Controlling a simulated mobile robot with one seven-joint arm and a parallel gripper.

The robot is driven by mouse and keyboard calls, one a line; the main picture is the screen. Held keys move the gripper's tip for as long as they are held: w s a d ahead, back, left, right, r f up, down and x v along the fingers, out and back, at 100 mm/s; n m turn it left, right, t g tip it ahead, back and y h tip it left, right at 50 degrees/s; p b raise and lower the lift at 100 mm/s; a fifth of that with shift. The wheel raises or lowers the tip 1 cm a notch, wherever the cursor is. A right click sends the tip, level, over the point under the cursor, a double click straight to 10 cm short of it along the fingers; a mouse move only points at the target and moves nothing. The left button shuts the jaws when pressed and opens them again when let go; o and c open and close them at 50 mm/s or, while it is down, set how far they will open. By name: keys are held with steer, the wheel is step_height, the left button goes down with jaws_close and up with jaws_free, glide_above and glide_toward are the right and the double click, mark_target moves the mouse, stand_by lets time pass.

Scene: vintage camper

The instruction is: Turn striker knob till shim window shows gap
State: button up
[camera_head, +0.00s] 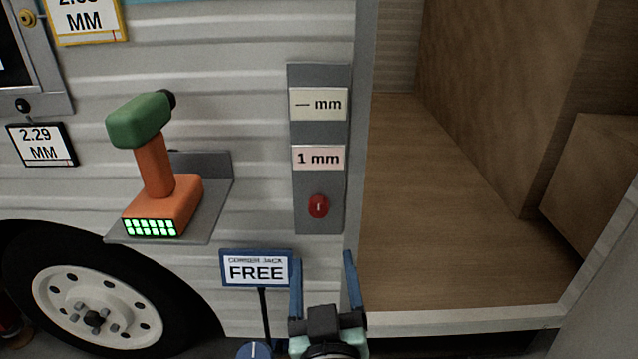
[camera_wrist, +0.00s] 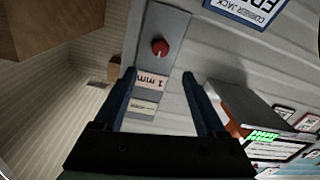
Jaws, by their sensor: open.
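The red striker knob (camera_head: 318,206) sits low on a grey vertical plate (camera_head: 319,230) fixed to the camper wall beside the door opening. Above it a pinkish window (camera_head: 318,158) reads "1 mm", and a higher pale window (camera_head: 318,104) reads "— mm". My gripper (camera_head: 323,275) is open and empty, below the plate in the head view. In the wrist view the knob (camera_wrist: 160,47) shows upside down, beyond and between the two open fingers of my gripper (camera_wrist: 158,80). The gripper is apart from the knob.
A green and orange cordless drill (camera_head: 155,165) stands on a small grey shelf (camera_head: 215,200) to the left. A "CORNER JACK FREE" sign (camera_head: 257,268) is just left of my gripper. The wheel (camera_head: 95,310) is lower left. The open doorway (camera_head: 450,230) is to the right.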

mark_target(319, 210)
steer(key=w+b, duration=0.1)
steer(key=w, duration=0.3)
steer(key=w+b, duration=0.2)
steer(key=w, duration=0.2)
steer(key=w+b, duration=0.1)
steer(key=w, duration=0.3)
steer(key=shift+w+a, duration=0.3)
jaws_close()
